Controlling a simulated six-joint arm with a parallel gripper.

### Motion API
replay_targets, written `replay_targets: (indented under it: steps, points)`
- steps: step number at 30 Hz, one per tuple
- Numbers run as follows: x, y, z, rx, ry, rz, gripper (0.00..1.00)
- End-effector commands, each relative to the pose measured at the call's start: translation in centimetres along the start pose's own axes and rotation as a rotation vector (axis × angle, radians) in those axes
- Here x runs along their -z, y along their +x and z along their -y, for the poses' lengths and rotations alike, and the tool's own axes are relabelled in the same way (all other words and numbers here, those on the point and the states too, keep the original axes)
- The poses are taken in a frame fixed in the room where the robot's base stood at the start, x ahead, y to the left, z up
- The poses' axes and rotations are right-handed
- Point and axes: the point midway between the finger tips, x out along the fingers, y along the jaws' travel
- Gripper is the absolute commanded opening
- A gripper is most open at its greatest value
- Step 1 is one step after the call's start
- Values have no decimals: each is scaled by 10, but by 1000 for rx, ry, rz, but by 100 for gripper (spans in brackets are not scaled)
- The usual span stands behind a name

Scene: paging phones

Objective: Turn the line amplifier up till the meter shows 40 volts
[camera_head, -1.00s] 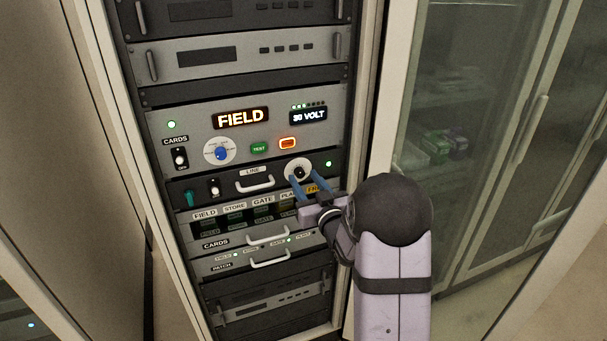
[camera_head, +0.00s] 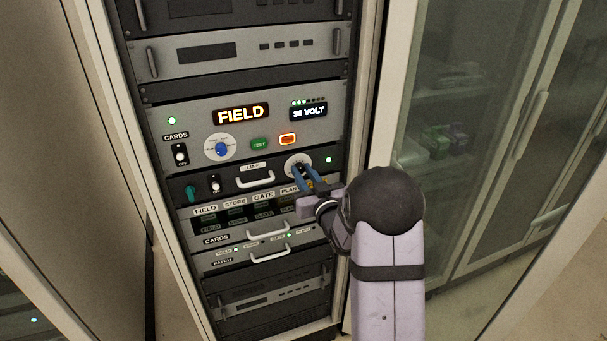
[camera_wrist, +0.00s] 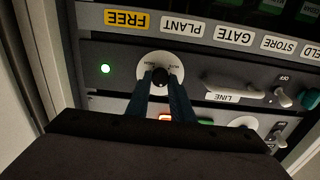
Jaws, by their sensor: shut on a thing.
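The line amplifier (camera_head: 232,184) is a dark panel in the rack, marked LINE, with a white handle. Its black knob sits on a white round dial (camera_head: 291,160) at the panel's right; the knob (camera_wrist: 159,76) shows better in the wrist view. My gripper (camera_head: 305,177) has its blue fingers on either side of the knob, shut on it. The fingers hide part of the dial. The meter (camera_head: 308,112) on the panel above reads 30 VOLT, with a row of small lights over it, several lit green.
The panel above holds a FIELD display (camera_head: 241,114), a blue selector knob (camera_head: 221,148), a green TEST button (camera_head: 260,144) and an orange-lit button (camera_head: 288,139). A white handle (camera_head: 255,181) stands out left of the dial. A glass cabinet stands right.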

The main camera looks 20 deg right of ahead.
Motion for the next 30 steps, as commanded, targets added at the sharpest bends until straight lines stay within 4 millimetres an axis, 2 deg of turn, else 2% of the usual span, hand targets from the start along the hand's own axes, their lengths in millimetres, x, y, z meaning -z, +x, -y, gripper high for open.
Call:
replay_targets:
  steps: [8, 21, 30]
  points:
    - [-1, 0, 0, 0, 119, -1, 0]
    - [-1, 0, -1, 1, 406, 0, 0]
    - [-1, 0, -1, 0, 499, 1, 0]
